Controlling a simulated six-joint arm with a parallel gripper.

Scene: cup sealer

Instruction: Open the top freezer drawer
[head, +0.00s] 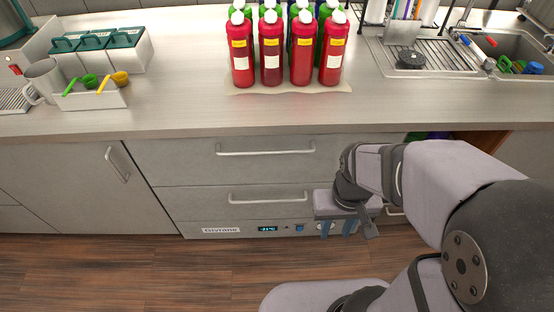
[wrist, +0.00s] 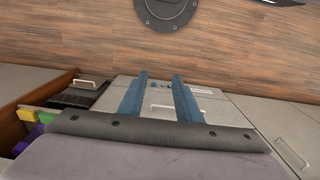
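The freezer's top drawer (head: 180,160) is shut under the counter, with a horizontal bar handle (head: 265,152). A lower drawer (head: 180,201) with a similar handle (head: 268,200) is also shut. Below them is a panel with a lit display (head: 268,229). My gripper (head: 338,229) is in front of the freezer's lower right, below and right of the top handle and apart from it. In the wrist view, its two blue fingers (wrist: 160,80) are spread with nothing between them. Drawer handles show beyond them, one partly hidden by a finger.
Red bottles (head: 287,55) stand on the counter (head: 180,110) above the freezer. A drainer and sink (head: 500,75) are at right. Right of the freezer, an open wooden compartment (wrist: 12,130) holds colored items, mostly behind my arm in the head view. The floor (head: 130,270) in front is clear.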

